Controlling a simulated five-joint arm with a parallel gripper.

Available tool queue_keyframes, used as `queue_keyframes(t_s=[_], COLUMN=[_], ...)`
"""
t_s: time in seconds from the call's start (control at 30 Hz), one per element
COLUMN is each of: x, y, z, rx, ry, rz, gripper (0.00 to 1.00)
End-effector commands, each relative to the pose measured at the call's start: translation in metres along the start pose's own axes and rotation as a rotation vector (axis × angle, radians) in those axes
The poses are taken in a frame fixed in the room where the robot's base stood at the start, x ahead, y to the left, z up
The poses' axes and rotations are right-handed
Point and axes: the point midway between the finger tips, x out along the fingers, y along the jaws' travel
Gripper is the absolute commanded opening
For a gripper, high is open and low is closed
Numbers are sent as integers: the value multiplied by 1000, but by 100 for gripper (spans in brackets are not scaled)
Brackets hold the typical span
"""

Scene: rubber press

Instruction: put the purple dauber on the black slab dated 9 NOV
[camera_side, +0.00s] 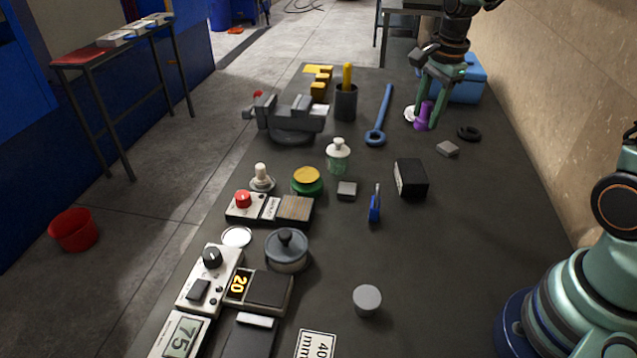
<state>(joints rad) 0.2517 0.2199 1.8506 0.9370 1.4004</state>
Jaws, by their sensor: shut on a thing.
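The purple dauber (423,117) is at the back right of the bench. My gripper (426,108) reaches down over it from above, and its green fingers are shut on it. The dauber looks about upright; I cannot tell whether its base touches the bench. No date reading 9 NOV is legible. A black slab (249,340) with a white strip lies at the front left, cut by the lower edge. Another dark slab (268,289) beside it has a yellow "20" at its left end.
A grey cylinder (367,298) stands near the front. The right middle of the bench is clear.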

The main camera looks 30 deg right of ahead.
Motion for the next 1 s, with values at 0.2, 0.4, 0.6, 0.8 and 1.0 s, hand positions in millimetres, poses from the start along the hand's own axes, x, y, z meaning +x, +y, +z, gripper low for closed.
queue_keyframes(t_s=[0.2,0.4,0.6,0.8,1.0], x=[50,70,93,113,113], y=[8,9,13,15,15], z=[2,2,3,3,3], rx=[-1,-1,-1,-1,-1], ry=[-1,0,-1,0,0], rz=[6,0,5,1,-1], gripper=[0,0,0,0,0])
